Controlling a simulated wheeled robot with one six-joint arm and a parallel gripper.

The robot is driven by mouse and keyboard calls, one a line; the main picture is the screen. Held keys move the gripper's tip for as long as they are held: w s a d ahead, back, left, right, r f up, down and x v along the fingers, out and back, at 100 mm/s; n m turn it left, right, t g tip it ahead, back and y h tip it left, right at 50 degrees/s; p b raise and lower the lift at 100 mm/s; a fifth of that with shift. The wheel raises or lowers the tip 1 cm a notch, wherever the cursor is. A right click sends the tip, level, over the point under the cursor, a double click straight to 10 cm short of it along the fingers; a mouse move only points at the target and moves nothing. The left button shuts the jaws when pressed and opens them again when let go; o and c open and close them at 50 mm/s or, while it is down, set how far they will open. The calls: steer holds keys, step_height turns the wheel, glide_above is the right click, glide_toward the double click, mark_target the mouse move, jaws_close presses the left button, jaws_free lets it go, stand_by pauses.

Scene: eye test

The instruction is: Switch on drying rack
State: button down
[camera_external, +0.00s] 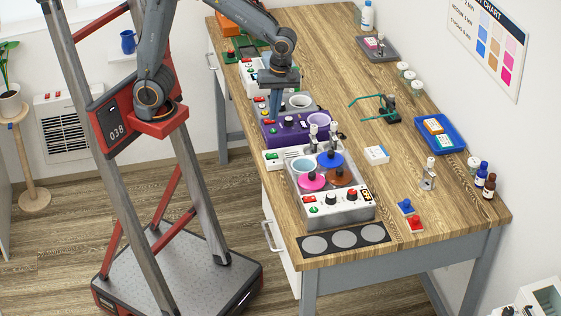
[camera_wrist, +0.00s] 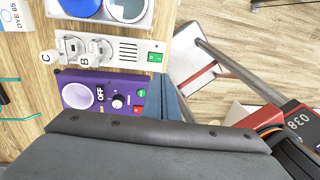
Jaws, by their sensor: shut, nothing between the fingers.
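What looks like the drying rack is a narrow pale strip with vent slots (camera_wrist: 126,52) and clip posts marked B and C, between the purple unit and the pot unit. In the external view its posts (camera_external: 313,138) stand upright, and its end switch (camera_external: 271,156) faces the table's left edge. In the wrist view the switch (camera_wrist: 155,57) shows green; whether it is on I cannot tell. My gripper (camera_external: 273,119) has blue fingers, shut and empty, pointing down near the purple unit's left end. The fingers (camera_wrist: 170,98) appear apart from the switch in the wrist view.
The purple unit (camera_external: 290,132) has a knob, red and green buttons and a display reading OFF. The pot unit (camera_external: 340,206) with coloured lids stands on the rack's near side. Green-framed glasses (camera_external: 388,113) and a blue tray (camera_external: 455,146) lie right.

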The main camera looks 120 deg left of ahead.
mark_target(272, 155)
steer(key=f+p, duration=0.1)
steer(key=f, duration=0.3)
steer(key=s+f+p, duration=0.1)
steer(key=f, duration=0.4)
steer(key=d+f+p, duration=0.1)
steer(key=f, duration=0.4)
steer(key=shift+s+d, duration=0.1)
steer(key=shift+s, duration=0.05)
steer(key=shift+s+d+f, duration=0.1)
steer(key=shift+f, duration=0.1)
stand_by(0.4)
steer(key=shift+w+a+r+p, duration=0.15)
steer(key=shift+w+a+p, duration=0.2)
steer(key=shift+w+a, duration=0.25)
steer(key=shift+r, duration=0.15)
